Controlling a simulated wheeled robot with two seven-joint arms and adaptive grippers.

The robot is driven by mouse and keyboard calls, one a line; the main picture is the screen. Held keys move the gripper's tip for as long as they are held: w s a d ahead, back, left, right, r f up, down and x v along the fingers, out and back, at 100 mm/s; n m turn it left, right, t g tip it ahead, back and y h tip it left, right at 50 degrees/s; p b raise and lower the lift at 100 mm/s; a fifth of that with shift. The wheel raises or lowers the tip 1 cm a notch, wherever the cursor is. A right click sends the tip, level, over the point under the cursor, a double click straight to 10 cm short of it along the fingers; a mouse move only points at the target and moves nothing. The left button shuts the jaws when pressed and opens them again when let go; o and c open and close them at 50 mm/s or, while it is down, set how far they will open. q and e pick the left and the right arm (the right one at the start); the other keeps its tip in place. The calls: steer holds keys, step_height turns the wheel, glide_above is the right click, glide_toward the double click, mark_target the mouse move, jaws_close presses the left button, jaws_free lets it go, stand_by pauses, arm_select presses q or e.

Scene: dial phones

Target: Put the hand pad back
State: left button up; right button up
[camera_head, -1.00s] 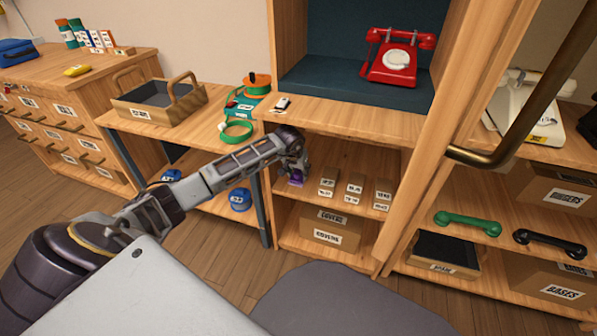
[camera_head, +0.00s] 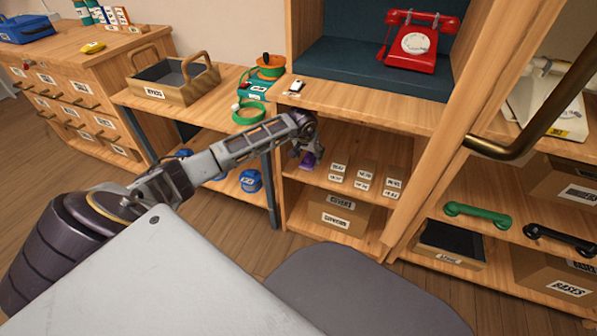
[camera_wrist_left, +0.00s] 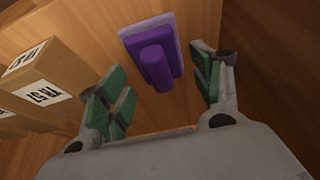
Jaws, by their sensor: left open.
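The hand pad, a purple block with a raised grip on a lighter purple base (camera_wrist_left: 155,62), rests on the wooden shelf beside small labelled boxes. In the head view the purple pad (camera_head: 307,160) shows just below my left gripper (camera_head: 304,148). In the left wrist view my left gripper (camera_wrist_left: 162,90) is open, with its green-padded fingers apart. The pad lies ahead, between the lines of the fingers, and does not appear to be touched. My right gripper is not in view.
Small labelled boxes (camera_head: 364,178) stand right of the pad on the same shelf; one labelled box (camera_wrist_left: 45,82) is close to the left fingers. A larger covers box (camera_head: 335,213) sits below.

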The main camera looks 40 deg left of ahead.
arm_select(q)
steer(key=s+d+p, duration=0.1)
steer(key=s, duration=0.3)
steer(key=s+d+p, duration=0.1)
steer(key=s, duration=0.3)
steer(key=s+d+p, duration=0.1)
steer(key=s, duration=0.3)
steer(key=shift+r, duration=0.15)
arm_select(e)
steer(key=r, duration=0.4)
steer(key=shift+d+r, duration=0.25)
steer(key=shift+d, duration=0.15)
arm_select(q)
steer(key=shift+w, duration=0.1)
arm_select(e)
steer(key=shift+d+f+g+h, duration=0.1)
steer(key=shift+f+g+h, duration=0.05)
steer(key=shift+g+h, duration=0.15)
